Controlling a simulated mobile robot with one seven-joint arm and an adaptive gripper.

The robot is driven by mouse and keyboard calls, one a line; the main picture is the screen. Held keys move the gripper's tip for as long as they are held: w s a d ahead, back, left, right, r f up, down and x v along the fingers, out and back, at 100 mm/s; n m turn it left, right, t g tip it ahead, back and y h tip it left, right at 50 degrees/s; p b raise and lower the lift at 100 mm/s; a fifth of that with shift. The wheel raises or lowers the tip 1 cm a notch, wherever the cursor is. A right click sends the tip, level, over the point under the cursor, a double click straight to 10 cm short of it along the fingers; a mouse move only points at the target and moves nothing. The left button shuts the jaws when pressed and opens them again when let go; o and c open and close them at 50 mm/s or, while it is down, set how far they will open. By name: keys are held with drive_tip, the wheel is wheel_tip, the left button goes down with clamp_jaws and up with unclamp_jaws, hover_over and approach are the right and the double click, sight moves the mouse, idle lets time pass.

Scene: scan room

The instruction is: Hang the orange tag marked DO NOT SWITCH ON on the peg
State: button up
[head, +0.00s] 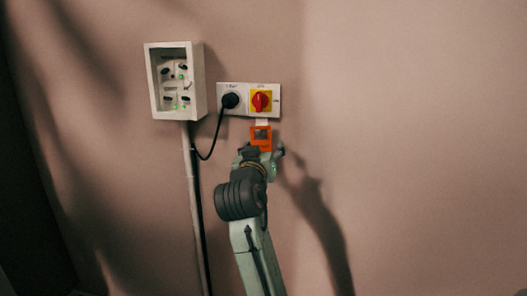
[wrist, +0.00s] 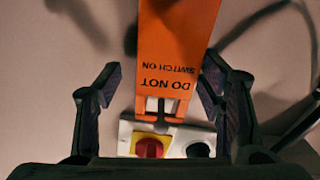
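The orange tag (head: 261,138) is against the wall just below the red and yellow switch in the head view. In the wrist view the tag (wrist: 177,40) appears upside down, with DO NOT SWITCH ON in black. Its slotted end is close to the switch panel; a pale piece (head: 262,122) shows between tag and panel in the head view. My gripper (wrist: 160,85) is open, one finger on each side of the tag, with gaps on both sides. In the head view my gripper (head: 262,154) is just below the tag.
The wall panel (head: 246,88) carries a red rotary switch (head: 261,101) on yellow and a black plug (head: 230,100) whose cable droops to the left. A white box (head: 151,82) with small switches and a conduit (head: 194,195) stands at left. The wall at right is clear.

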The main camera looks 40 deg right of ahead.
drive_tip(key=shift+o, duration=0.4)
drive_tip(key=v, duration=1.2)
